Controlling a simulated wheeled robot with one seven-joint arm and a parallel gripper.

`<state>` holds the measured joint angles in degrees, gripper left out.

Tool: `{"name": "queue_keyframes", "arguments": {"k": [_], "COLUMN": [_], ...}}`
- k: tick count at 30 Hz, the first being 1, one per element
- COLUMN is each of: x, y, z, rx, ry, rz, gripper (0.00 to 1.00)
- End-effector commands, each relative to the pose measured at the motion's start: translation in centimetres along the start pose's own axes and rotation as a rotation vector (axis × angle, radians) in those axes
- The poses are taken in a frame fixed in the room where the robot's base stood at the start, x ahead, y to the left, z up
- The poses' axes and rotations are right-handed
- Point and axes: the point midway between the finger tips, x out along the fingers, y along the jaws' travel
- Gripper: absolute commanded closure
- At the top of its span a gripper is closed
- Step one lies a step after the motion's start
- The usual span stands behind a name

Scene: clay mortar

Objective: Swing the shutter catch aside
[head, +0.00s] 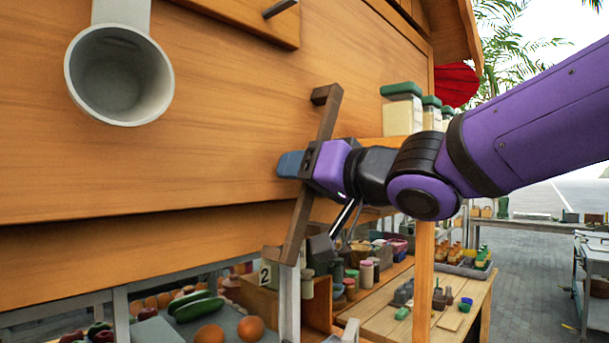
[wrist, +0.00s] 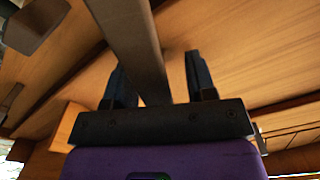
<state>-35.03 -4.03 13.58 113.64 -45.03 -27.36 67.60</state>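A long dark brown bar (head: 328,118), which looks like the shutter catch, stands tilted in front of the wooden shutter panel (head: 220,110), its top leaning right. Blocks show at its upper and lower ends. My gripper (head: 291,164) is at the middle of the bar, pointing at the panel, and hides that part of it. In the wrist view my gripper (wrist: 160,82) has its fingers apart. The bar (wrist: 132,45) passes between them, nearer the left finger, with a clear gap to the right finger. I cannot tell whether the left finger touches it.
A grey cup-shaped holder (head: 120,75) sticks out at the upper left. A dark peg (head: 280,8) juts out above. Jars with green lids (head: 402,110) stand on a shelf behind my arm. Produce (head: 198,308) and a wooden table (head: 455,310) with small goods lie below.

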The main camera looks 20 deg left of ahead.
Motion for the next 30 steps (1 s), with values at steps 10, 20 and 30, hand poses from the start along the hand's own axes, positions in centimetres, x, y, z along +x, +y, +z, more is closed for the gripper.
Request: {"name": "queue_keyframes", "arguments": {"k": [10, 20, 30], "x": [-2.5, -8.3, -10.8], "y": [0.0, -0.1, 0.0], "z": [-0.1, 0.0, 0.0], "rx": [-0.003, -0.001, 0.0], "ry": [0.001, 0.002, 0.0], "rz": [0.002, 0.0, 0.0], "gripper": [0.49, 0.49, 0.49]}}
